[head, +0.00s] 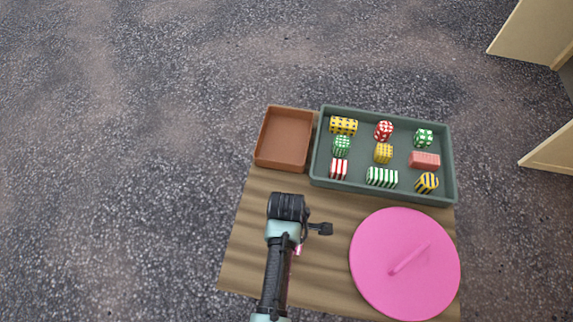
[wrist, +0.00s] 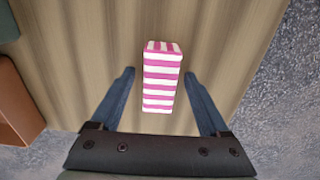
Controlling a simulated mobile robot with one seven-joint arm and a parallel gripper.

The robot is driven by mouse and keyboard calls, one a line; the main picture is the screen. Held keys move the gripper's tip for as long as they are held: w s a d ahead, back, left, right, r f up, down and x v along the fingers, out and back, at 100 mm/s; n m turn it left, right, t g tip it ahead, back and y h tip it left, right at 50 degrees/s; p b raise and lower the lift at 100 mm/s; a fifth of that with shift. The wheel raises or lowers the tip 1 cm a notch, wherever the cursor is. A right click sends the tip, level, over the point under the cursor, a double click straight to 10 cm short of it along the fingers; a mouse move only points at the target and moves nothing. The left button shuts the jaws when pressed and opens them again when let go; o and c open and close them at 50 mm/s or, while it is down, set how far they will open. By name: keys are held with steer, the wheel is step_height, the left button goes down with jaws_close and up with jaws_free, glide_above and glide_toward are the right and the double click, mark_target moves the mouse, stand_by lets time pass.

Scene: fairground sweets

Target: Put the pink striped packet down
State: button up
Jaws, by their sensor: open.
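The pink and white striped packet (wrist: 161,80) shows in the wrist view, lengthwise on the brown tabletop (wrist: 90,45). My gripper (wrist: 159,75) is open, with one blue finger on each side of the packet and a visible gap at both sides. In the head view my arm covers most of the spot, and only a small bit of pink (head: 298,250) shows beside it. The packet looks to be resting on the table, though its underside is hidden.
A green tray (head: 450,190) with several patterned sweets stands at the table's back, beside an empty brown tray (head: 285,138). Bare table lies between.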

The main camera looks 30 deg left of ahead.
step_height(320, 180, up, 12)
steer(key=p, duration=0.3)
steer(key=shift+r+p, duration=0.15)
steer(key=shift+p, duration=0.25)
